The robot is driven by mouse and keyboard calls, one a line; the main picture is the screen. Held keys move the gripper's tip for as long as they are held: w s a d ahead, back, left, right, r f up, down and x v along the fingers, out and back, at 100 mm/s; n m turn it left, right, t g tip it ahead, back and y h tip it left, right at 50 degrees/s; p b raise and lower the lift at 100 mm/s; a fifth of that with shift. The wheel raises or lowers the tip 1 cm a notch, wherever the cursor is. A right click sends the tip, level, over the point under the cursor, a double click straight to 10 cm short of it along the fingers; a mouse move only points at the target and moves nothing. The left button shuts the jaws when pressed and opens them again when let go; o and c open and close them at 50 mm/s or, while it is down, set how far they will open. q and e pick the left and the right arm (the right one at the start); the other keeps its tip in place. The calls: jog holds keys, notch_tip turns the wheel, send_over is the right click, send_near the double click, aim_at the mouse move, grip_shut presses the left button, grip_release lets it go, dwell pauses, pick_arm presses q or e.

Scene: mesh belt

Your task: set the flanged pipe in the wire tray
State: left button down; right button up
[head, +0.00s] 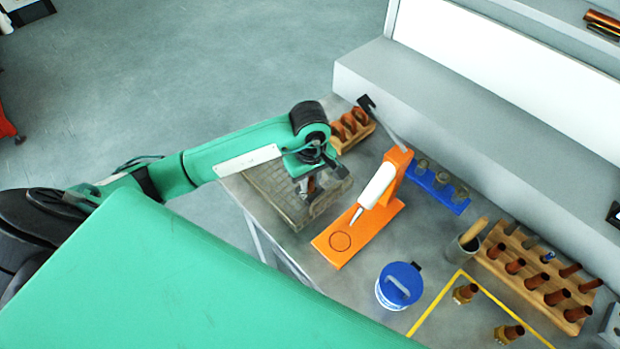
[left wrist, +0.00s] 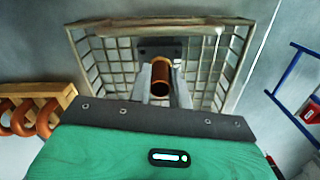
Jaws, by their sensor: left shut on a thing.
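The wire tray (head: 262,196) is a shallow grey mesh basket at the table's left edge in the head view. Its pale rim and bars (left wrist: 231,62) fill the upper part of the left wrist view. My left gripper (head: 306,188) is over the tray. In the left wrist view, its two fingers (left wrist: 160,88) are shut on the copper-coloured flanged pipe (left wrist: 162,76), whose open end faces the camera. The pipe's far end is hidden, so I cannot tell whether it touches the tray floor. My right gripper is not in view.
An orange stand (head: 357,232) with a white tube is just right of the tray. A wooden holder with copper coils (head: 350,130) is behind it. A blue-lidded tub (head: 400,285), a wooden rack of copper pipes (head: 535,275) and two brass-based pipes (head: 465,293) stand farther right.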

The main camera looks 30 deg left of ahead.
aim_at(310, 178)
pick_arm(q)
jog(key=shift+f, duration=0.15)
jog(key=c, duration=1.3)
grip_release()
jog(key=shift+r, duration=0.4)
notch_tip(310, 178, up, 10)
jog(key=b, duration=0.3)
jog(key=shift+f, duration=0.1)
jog(key=shift+r, duration=0.9)
